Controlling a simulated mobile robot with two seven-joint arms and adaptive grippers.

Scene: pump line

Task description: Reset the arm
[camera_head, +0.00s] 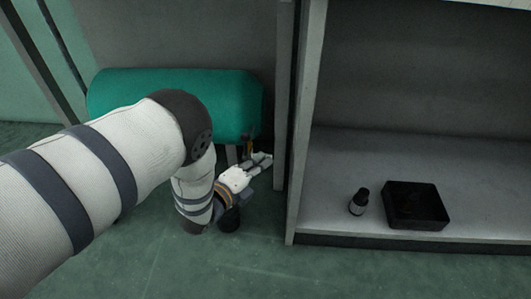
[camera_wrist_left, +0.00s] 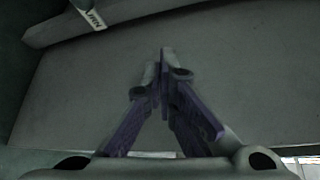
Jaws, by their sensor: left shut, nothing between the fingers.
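My left arm (camera_head: 120,160) comes in from the left and bends down at its dark elbow joint. My left gripper (camera_head: 262,161) is low, in front of the green tank and beside the upright panel of the shelf unit. In the left wrist view the two fingers (camera_wrist_left: 165,65) meet at their tips, shut with nothing between them. A plain grey surface fills the view behind them. My right gripper shows in neither view.
A green cylindrical tank (camera_head: 232,100) lies behind my arm. The shelf's upright panel (camera_head: 306,110) stands close right of the gripper. On the shelf floor are a small dark bottle (camera_head: 359,202) and a black tray (camera_head: 432,225). The green floor (camera_head: 230,275) in front is clear.

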